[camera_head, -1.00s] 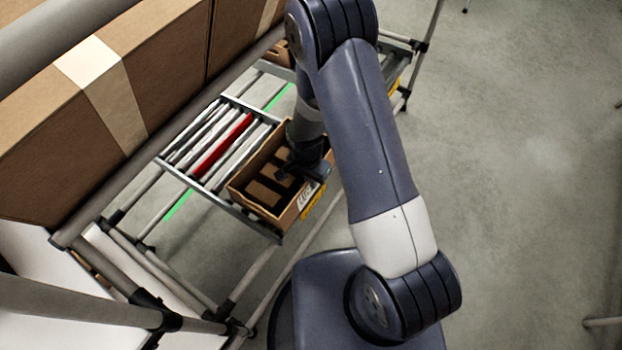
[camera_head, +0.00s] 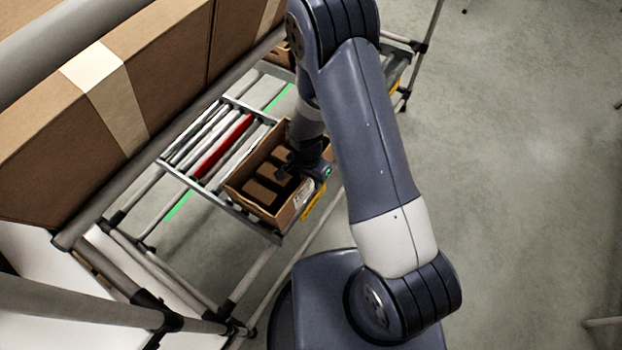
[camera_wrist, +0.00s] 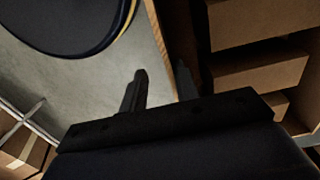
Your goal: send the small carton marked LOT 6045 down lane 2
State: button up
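A small open-topped brown carton (camera_head: 238,188) sits at the front of the roller rack in the head view, with several brown blocks in it. A white label (camera_head: 303,197) is on its near right side; its text is too small to read. My gripper (camera_head: 312,170) is at the carton's right wall. In the wrist view, my gripper (camera_wrist: 160,85) has its fingers apart, with the thin carton wall (camera_wrist: 158,35) running between them. Floor shows between the left finger and the wall; the right finger is on the inner side, partly hidden.
The rack has pale rollers, a red roller (camera_head: 222,147) and green strips (camera_head: 178,205). A yellow tag (camera_head: 314,203) hangs at its right edge. Another carton (camera_head: 281,54) stands farther up. Large taped cartons (camera_head: 110,100) stand on the left. Open floor lies right.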

notch_tip(320, 180, up, 5)
jog(key=shift+r+p, duration=0.1)
jog(key=shift+p, duration=1.05)
